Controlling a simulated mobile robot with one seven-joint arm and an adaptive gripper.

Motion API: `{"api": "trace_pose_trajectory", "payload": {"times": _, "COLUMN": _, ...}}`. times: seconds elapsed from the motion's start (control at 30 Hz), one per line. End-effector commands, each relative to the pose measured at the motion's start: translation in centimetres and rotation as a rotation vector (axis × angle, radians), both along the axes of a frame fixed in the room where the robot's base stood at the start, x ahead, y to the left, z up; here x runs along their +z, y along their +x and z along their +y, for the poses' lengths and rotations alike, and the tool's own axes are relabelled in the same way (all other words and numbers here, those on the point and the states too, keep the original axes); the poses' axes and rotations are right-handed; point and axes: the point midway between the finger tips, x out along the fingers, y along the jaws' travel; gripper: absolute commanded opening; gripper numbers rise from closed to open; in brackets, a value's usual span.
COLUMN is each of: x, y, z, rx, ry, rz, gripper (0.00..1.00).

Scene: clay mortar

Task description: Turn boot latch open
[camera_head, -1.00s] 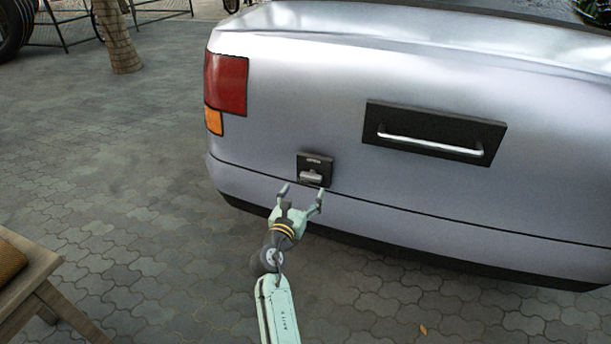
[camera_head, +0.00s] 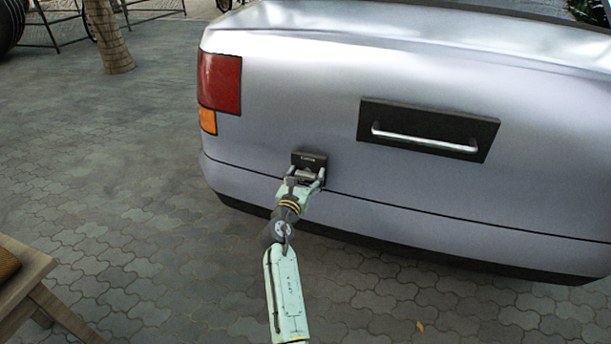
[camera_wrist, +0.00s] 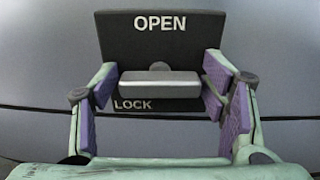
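The boot latch is a dark plate (camera_head: 310,158) low on the car's rear, with a silver handle (camera_wrist: 158,84) across it. In the wrist view the plate reads OPEN at the top and LOCK at the lower left, and the handle lies horizontal just above LOCK. My gripper (camera_head: 306,178) is at the latch, with one finger at each end of the handle. In the wrist view my gripper (camera_wrist: 160,82) has its purple-padded fingertips bent inward against the handle's ends. The fingers partly cover the plate's lower part in the head view.
The silver car body (camera_head: 270,110) fills the right side, with a red tail light (camera_head: 219,82) and a black panel with a bar handle (camera_head: 428,130). A wooden stool (camera_head: 30,285) stands at lower left.

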Motion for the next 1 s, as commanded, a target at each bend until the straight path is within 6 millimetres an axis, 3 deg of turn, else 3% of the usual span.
{"api": "trace_pose_trajectory", "payload": {"times": 0.53, "x": -0.01, "y": -0.03, "z": 0.02, "rx": 0.000, "ry": 0.000, "rz": 0.000, "gripper": 0.28}}
{"api": "trace_pose_trajectory", "payload": {"times": 1.0, "x": -0.07, "y": -0.03, "z": 0.00, "rx": 0.000, "ry": 0.107, "rz": -0.035, "gripper": 0.26}}
